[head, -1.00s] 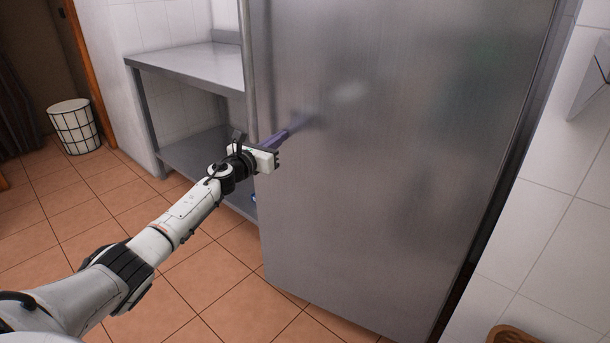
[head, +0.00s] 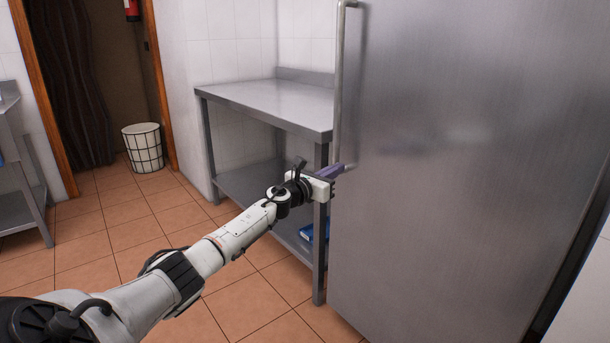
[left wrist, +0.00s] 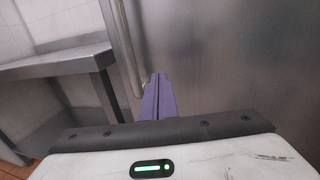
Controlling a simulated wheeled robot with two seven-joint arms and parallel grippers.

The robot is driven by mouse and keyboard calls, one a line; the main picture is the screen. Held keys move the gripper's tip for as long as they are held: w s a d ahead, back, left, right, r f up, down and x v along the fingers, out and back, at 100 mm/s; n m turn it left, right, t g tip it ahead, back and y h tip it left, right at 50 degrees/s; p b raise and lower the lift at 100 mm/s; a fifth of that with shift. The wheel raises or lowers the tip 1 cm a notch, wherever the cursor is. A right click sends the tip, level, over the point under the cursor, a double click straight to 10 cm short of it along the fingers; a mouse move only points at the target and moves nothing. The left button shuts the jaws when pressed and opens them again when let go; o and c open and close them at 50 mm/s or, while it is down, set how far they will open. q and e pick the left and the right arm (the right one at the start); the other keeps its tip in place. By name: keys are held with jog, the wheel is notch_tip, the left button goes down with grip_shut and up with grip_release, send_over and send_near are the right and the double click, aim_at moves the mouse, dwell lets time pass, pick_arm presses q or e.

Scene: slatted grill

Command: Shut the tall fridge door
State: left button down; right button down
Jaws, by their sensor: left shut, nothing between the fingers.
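The tall fridge door (head: 470,170) is a brushed steel panel filling the right of the head view. It also fills the right of the left wrist view (left wrist: 230,70). Its vertical bar handle (head: 341,80) runs along its left edge; it shows in the left wrist view (left wrist: 124,45). I cannot tell how far the door stands open. My left gripper (head: 338,169) has purple fingers, shut and empty, near the handle's lower end. In the left wrist view the fingertips (left wrist: 158,78) point at the door by the handle; contact is unclear. My right gripper is out of view.
A steel table (head: 265,105) with a lower shelf stands just left of the door. A wire-patterned bin (head: 143,148) stands by the doorway. Tiled floor (head: 130,235) is open on the left.

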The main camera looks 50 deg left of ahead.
pick_arm(q)
jog(key=s, duration=0.9)
jog(key=shift+s+a, duration=0.15)
jog(key=shift+s, duration=0.1)
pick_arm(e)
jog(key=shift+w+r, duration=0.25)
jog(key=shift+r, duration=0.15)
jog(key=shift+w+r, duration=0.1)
